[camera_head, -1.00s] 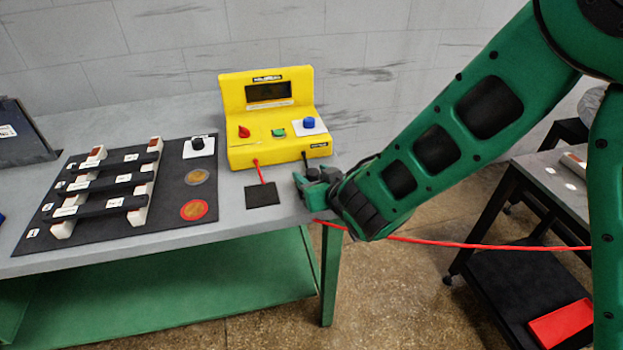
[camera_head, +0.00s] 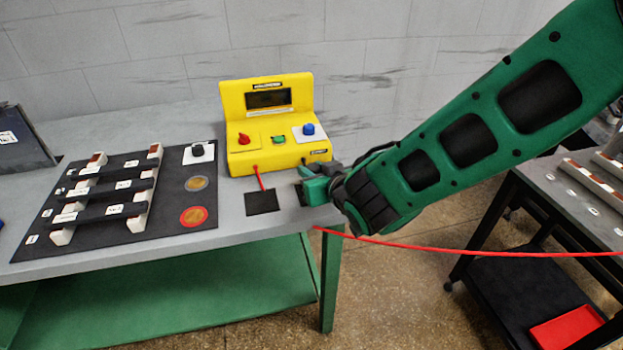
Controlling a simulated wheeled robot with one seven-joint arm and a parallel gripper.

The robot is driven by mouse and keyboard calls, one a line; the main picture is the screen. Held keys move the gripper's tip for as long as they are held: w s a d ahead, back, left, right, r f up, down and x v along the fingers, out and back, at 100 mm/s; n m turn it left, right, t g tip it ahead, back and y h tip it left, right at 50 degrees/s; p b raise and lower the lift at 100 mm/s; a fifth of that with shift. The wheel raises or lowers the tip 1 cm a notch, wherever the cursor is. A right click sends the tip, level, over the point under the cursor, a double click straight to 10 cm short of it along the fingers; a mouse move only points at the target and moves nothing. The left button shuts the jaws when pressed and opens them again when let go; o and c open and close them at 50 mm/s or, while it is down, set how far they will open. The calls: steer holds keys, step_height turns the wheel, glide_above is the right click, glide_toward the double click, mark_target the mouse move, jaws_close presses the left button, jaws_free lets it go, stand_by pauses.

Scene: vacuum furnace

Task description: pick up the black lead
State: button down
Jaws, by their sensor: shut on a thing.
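The yellow meter box (camera_head: 265,115) stands at the back of the grey bench. A short piece of the black lead (camera_head: 303,161) shows at the front right of the box and runs down toward my gripper (camera_head: 306,183). My gripper is low over the bench's right end, just in front of the box, shut on the black lead. The jaws hide most of the lead and its end. A red lead (camera_head: 261,178) runs from the box's front left to a black square pad (camera_head: 262,203).
A black board (camera_head: 120,220) with dark bars on white supports lies to the left. A red cable (camera_head: 450,246) stretches from the bench's right edge past my arm to the right. A dark cart (camera_head: 545,220) with a red tray (camera_head: 567,327) stands at right.

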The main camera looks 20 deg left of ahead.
steer(key=s+a+r, duration=0.5)
steer(key=s+r, duration=0.2)
steer(key=s, duration=0.3)
steer(key=shift+s+a+r, duration=0.2)
steer(key=shift+a+r, duration=0.05)
stand_by(0.4)
